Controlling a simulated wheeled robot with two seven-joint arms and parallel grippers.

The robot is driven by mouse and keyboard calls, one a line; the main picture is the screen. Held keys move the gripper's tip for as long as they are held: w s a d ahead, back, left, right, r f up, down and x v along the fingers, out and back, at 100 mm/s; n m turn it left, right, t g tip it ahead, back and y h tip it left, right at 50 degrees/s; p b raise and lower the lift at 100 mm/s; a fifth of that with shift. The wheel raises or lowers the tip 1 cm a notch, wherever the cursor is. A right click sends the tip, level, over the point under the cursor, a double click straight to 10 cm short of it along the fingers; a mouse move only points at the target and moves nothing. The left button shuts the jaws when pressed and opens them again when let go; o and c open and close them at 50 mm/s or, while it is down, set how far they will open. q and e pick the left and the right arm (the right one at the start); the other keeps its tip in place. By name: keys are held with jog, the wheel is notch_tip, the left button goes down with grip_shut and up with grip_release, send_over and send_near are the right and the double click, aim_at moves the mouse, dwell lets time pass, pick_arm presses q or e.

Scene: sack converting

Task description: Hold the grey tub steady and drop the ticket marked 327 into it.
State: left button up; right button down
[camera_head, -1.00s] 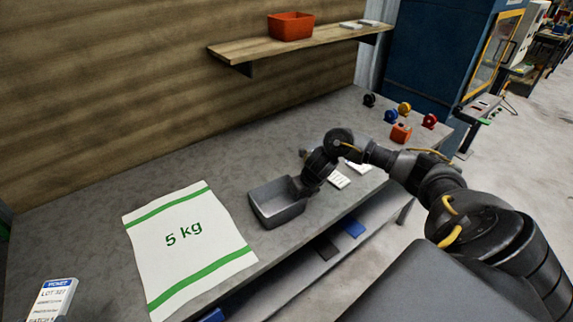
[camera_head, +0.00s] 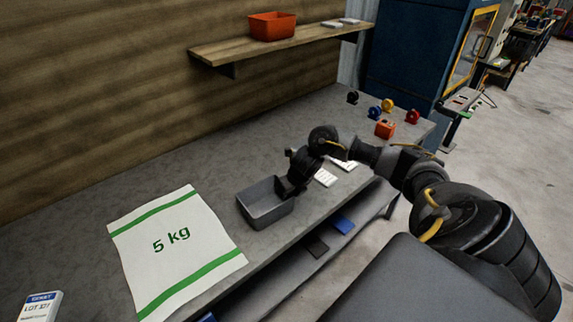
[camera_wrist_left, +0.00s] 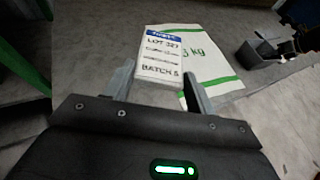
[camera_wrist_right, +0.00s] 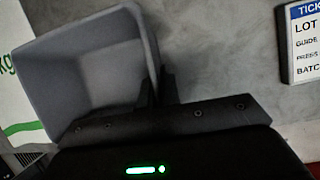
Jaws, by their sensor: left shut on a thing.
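The ticket marked LOT 327 (camera_wrist_left: 160,54) is a white card with a blue top band. It is held upright between the fingers of my left gripper (camera_wrist_left: 158,88); it also shows at the bottom left of the head view (camera_head: 40,306), where that gripper is out of frame. The grey tub (camera_head: 265,206) stands on the bench to the right of the 5 kg sack. My right gripper (camera_wrist_right: 158,88) is at the tub's right wall (camera_wrist_right: 70,75), with one finger on each side, and looks closed on it. The tub's visible inside looks empty.
The white sack (camera_head: 177,250) lies flat on the bench between the ticket and the tub. Other white tickets (camera_head: 325,177) lie right of the tub; one (camera_wrist_right: 303,50) has its number cut off. Tape rolls and an orange box (camera_head: 385,129) sit farther back. A shelf holds a red bin (camera_head: 272,26).

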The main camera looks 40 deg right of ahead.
dwell(0.4)
jog(key=shift+a+r, duration=0.1)
pick_arm(q)
jog(key=w+d+f+m+g+h, duration=0.15)
jog(key=w+d, duration=0.35)
jog(key=d, duration=0.5)
jog(key=w+d+f+m+g+h, duration=0.1)
jog(key=w+d+m+h, duration=0.1)
jog(key=w+d, duration=0.65)
jog(key=s+d+r+m+g+h, duration=0.1)
jog(key=s+d+r+m+g, duration=0.15)
jog(key=d, duration=1.45)
jog(key=s+d+r+m+g+h, duration=0.1)
jog(key=s+d+m+g+h, duration=0.15)
jog(key=d, duration=1.35)
jog(key=shift+m+g, duration=0.25)
jog(key=shift+s+d+f, duration=0.1)
jog(key=shift+f, duration=1.4)
jog(key=shift+d+f, duration=0.1)
jog(key=shift+f, duration=1.35)
jog(key=o, duration=1.1)
jog(key=shift+c, duration=0.2)
jog(key=shift+y, duration=0.3)
